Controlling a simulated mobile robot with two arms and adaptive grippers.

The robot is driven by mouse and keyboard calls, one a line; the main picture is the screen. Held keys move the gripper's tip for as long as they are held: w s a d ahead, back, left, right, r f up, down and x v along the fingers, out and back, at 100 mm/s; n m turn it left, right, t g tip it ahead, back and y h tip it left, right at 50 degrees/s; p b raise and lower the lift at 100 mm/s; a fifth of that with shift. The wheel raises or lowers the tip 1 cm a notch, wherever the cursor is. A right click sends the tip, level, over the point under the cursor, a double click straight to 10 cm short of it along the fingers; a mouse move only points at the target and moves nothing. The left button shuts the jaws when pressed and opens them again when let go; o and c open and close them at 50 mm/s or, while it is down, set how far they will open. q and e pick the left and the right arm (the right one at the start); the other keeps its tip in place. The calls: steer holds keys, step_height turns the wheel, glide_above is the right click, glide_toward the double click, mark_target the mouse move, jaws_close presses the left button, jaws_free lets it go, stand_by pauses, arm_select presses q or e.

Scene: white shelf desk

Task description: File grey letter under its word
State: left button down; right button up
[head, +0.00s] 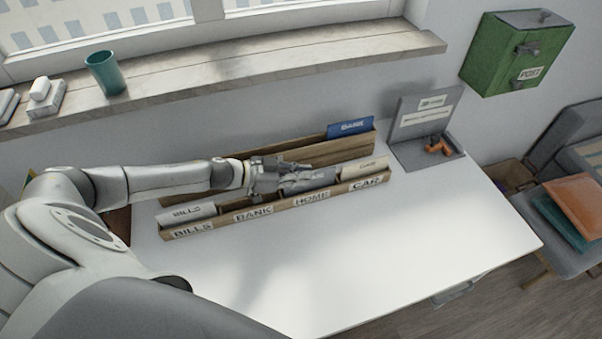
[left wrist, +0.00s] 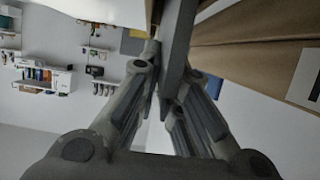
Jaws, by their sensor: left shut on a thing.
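The grey letter (head: 312,181) is at the HOME section of the front wooden sorter (head: 283,205). Its lower edge is hidden behind the front board, so I cannot tell how deep it sits. My left gripper (head: 288,177) is shut on it from the left. In the left wrist view the grey letter (left wrist: 178,40) runs upright between the fingers (left wrist: 165,85). The sorter's labels read BILLS (head: 193,229), BANK (head: 253,214), HOME (head: 312,198) and CAR (head: 366,183). My right gripper is out of view.
A white letter (head: 187,212) stands at BILLS and a cream one (head: 365,168) at CAR. A blue BANK letter (head: 350,127) stands in the rear rack (head: 330,150). A grey stand (head: 410,145) with an orange object (head: 438,146) is at right. The front desk (head: 370,245) is clear.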

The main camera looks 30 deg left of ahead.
arm_select(q)
steer(key=shift+f, duration=0.2)
steer(key=c, duration=1.5)
jaws_free()
steer(key=shift+s, duration=0.1)
steer(key=shift+v, duration=5.95)
